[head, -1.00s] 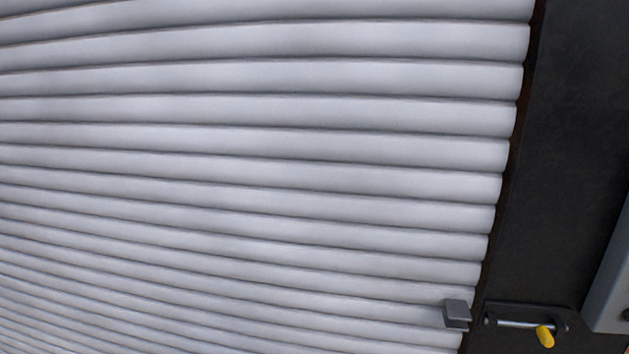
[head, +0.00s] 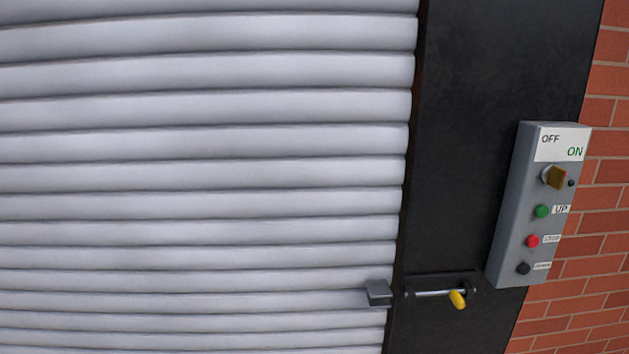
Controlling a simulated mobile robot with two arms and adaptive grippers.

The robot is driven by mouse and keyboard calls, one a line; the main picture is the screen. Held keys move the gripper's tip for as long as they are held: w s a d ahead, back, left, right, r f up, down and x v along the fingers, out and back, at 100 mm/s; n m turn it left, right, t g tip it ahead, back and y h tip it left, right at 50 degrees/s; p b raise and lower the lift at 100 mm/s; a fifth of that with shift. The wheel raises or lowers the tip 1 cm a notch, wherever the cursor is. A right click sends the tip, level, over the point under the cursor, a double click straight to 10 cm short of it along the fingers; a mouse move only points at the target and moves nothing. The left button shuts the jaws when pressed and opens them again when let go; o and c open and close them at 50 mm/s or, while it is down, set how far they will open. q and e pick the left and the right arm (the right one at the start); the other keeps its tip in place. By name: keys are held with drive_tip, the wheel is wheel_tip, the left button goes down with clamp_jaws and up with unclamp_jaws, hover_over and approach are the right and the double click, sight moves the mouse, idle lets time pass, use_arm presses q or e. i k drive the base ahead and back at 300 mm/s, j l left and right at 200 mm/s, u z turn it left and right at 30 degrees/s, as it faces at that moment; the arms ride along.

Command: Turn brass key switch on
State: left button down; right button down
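A brass key switch (head: 554,177) sits near the top of a grey control box (head: 507,220) at the right of the head view. A white label (head: 563,143) above the key reads OFF on its left and ON, in green, on its right. The key's flat brass handle looks tilted; I cannot tell for sure which mark it points to. A small dark indicator (head: 571,183) is just right of the key. Neither of my grippers shows in the head view.
Below the key are a green UP button (head: 541,211), a red button (head: 533,241) and a black button (head: 523,268). A slide bolt with a yellow handle (head: 458,299) is on the black frame (head: 475,110), beside the grey roller shutter (head: 200,150). Brick wall (head: 608,140) is at right.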

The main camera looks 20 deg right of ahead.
sight(552, 175)
drive_tip(key=z, duration=1.65)
